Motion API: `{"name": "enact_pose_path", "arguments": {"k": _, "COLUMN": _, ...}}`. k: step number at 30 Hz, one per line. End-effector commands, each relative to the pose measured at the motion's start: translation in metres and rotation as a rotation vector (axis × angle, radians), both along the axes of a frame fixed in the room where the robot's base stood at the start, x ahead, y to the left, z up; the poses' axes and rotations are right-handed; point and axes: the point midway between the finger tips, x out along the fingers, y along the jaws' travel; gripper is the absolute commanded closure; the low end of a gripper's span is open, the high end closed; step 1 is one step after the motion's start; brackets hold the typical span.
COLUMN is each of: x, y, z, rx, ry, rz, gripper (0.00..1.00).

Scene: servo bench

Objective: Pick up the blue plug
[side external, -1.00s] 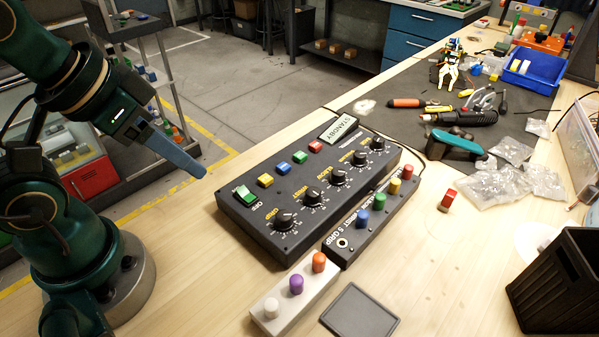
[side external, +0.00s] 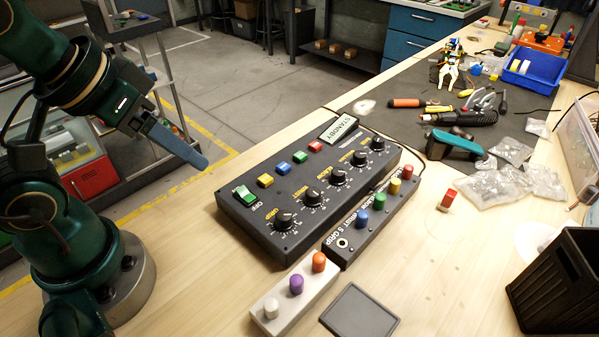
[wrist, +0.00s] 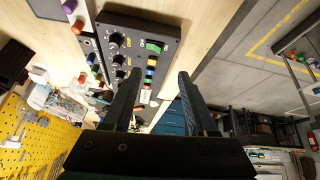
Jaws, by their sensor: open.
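The blue plug (side external: 362,217) stands upright in the front of a narrow black strip (side external: 345,252), in a row with a green plug (side external: 379,202), a yellow plug (side external: 393,186) and a red plug (side external: 407,172). My gripper (side external: 203,164) is in the air at the left, well apart from the plug, with the large control box between them. In the wrist view my gripper (wrist: 159,74) shows two spread fingers with nothing between them.
The large black control box (side external: 262,225) carries knobs and coloured buttons. A light block (side external: 285,308) holds white, purple and orange plugs. A loose red-topped piece (side external: 447,200) stands on the table right of the strip. A dark square pad (side external: 360,312) and black bin (side external: 560,285) are nearer.

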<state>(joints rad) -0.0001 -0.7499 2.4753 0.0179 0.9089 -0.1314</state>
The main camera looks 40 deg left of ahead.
Motion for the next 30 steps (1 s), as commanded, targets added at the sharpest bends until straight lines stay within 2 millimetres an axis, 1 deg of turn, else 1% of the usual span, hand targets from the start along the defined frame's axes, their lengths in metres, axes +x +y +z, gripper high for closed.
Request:
{"name": "enact_pose_path", "arguments": {"k": 1, "x": 0.007, "y": 0.002, "z": 0.01, "rx": -0.015, "ry": -0.027, "rz": 0.051, "gripper": 0.42}}
{"name": "enact_pose_path", "arguments": {"k": 6, "x": 0.037, "y": 0.003, "z": 0.035, "rx": -0.067, "ry": -0.051, "rz": 0.185, "gripper": 0.42}}
{"name": "enact_pose_path", "arguments": {"k": 11, "x": 0.069, "y": -0.007, "z": 0.048, "rx": -0.099, "ry": -0.046, "rz": 0.26, "gripper": 0.42}}
{"name": "enact_pose_path", "arguments": {"k": 15, "x": 0.103, "y": -0.026, "z": 0.05, "rx": -0.12, "ry": -0.036, "rz": 0.306, "gripper": 0.42}}
{"name": "enact_pose_path", "arguments": {"k": 20, "x": 0.138, "y": -0.06, "z": 0.039, "rx": -0.125, "ry": -0.016, "rz": 0.331, "gripper": 0.42}}
{"name": "enact_pose_path", "arguments": {"k": 23, "x": 0.156, "y": -0.085, "z": 0.024, "rx": -0.116, "ry": -0.002, "rz": 0.329, "gripper": 0.42}}
{"name": "enact_pose_path", "arguments": {"k": 24, "x": 0.161, "y": -0.097, "z": 0.017, "rx": -0.112, "ry": 0.005, "rz": 0.323, "gripper": 0.42}}
{"name": "enact_pose_path", "arguments": {"k": 26, "x": 0.168, "y": -0.114, "z": 0.004, "rx": -0.099, "ry": 0.016, "rz": 0.31, "gripper": 0.42}}
{"name": "enact_pose_path", "arguments": {"k": 27, "x": 0.17, "y": -0.125, "z": -0.005, "rx": -0.089, "ry": 0.025, "rz": 0.298, "gripper": 0.42}}
{"name": "enact_pose_path", "arguments": {"k": 30, "x": 0.172, "y": -0.15, "z": -0.029, "rx": -0.054, "ry": 0.049, "rz": 0.252, "gripper": 0.42}}
